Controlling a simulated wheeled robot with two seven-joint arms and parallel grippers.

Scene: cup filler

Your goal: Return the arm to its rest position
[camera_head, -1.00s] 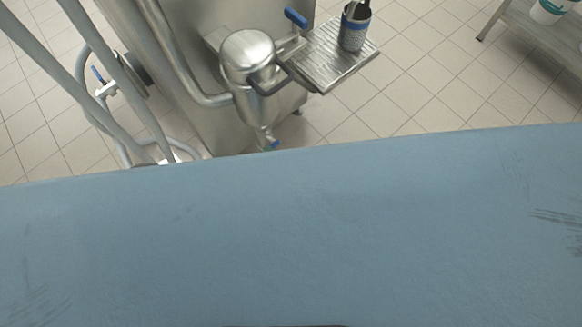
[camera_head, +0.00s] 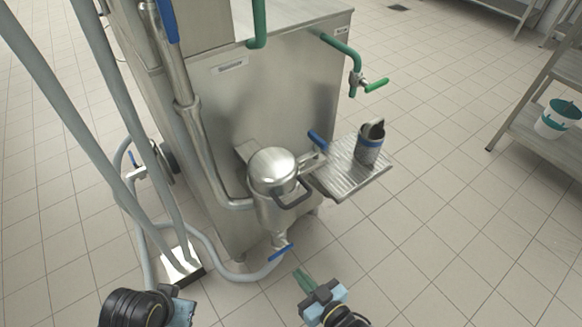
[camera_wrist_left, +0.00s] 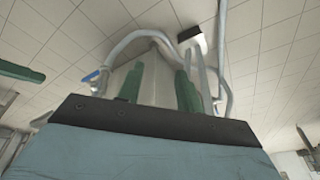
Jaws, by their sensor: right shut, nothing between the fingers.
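My right gripper (camera_head: 303,278) comes up from the bottom edge of the head view. Its green fingers are together and empty, in front of the steel machine and over the tiled floor. My left arm (camera_head: 140,308) shows at the bottom left of the head view, but its fingertips are not visible there. In the left wrist view my left gripper (camera_wrist_left: 158,90) has its green fingers apart, with nothing seen between them. Neither gripper touches anything that I can see.
The steel machine (camera_head: 280,105) stands ahead, with a lidded pot (camera_head: 272,165) and a drip tray (camera_head: 345,180) on its front. A grey-blue cup (camera_head: 369,150) stands on the tray. A shelf (camera_head: 530,130) at the right holds a white bucket (camera_head: 556,120). Floor at right is clear.

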